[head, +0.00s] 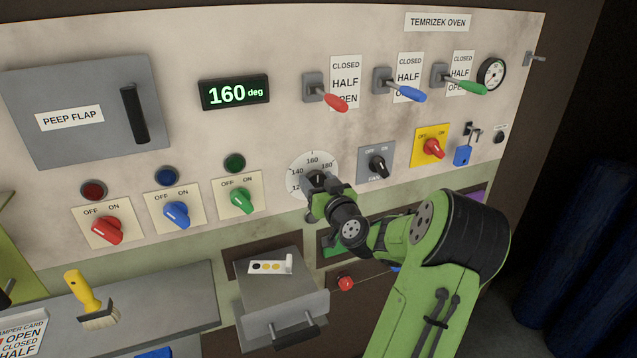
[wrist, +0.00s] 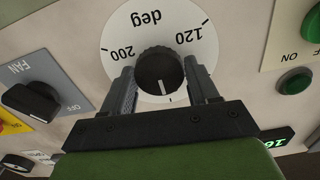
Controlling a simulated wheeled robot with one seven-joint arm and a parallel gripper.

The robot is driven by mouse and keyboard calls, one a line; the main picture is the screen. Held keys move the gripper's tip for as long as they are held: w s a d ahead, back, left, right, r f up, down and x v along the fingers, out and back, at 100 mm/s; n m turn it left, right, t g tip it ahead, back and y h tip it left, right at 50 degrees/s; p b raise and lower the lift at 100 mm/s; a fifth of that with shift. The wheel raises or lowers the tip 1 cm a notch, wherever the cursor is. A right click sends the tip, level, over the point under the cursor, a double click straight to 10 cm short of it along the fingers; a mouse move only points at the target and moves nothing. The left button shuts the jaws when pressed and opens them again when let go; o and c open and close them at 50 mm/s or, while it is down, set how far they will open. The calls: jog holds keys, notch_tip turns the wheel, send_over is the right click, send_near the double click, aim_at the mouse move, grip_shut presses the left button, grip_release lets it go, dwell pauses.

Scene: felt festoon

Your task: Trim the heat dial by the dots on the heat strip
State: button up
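The heat dial (head: 316,176) is a dark knob on a round white scale in the head view, largely covered by my gripper. In the wrist view, the knob (wrist: 160,70) has a white pointer line aimed down, toward the scale part hidden by my gripper. My gripper (wrist: 160,78) has one finger on each side of the knob, close against it with no clear gap. The green display (head: 235,92) reads 160 deg. A white strip with dots (head: 270,267), one black and two yellow, lies on top of a grey box below the dial.
A black fan switch (head: 378,166) and a red knob on a yellow plate (head: 432,148) sit right of the dial. A green knob (head: 241,200) sits left. Three levers, including a red one (head: 334,102), are above. The grey box (head: 282,300) juts out below.

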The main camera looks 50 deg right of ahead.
jog(key=c, duration=0.7)
jog(key=shift+o, duration=0.2)
jog(key=shift+m, duration=0.3)
jog(key=m, duration=0.5)
jog(key=shift+r+m, duration=0.1)
jog(key=shift+m, duration=0.2)
jog(key=m+p, duration=0.1)
jog(key=m, duration=0.4)
jog(key=shift+s+d, duration=0.1)
jog(key=shift+m, duration=0.4)
jog(key=o, duration=1)
jog(key=shift+o, duration=0.2)
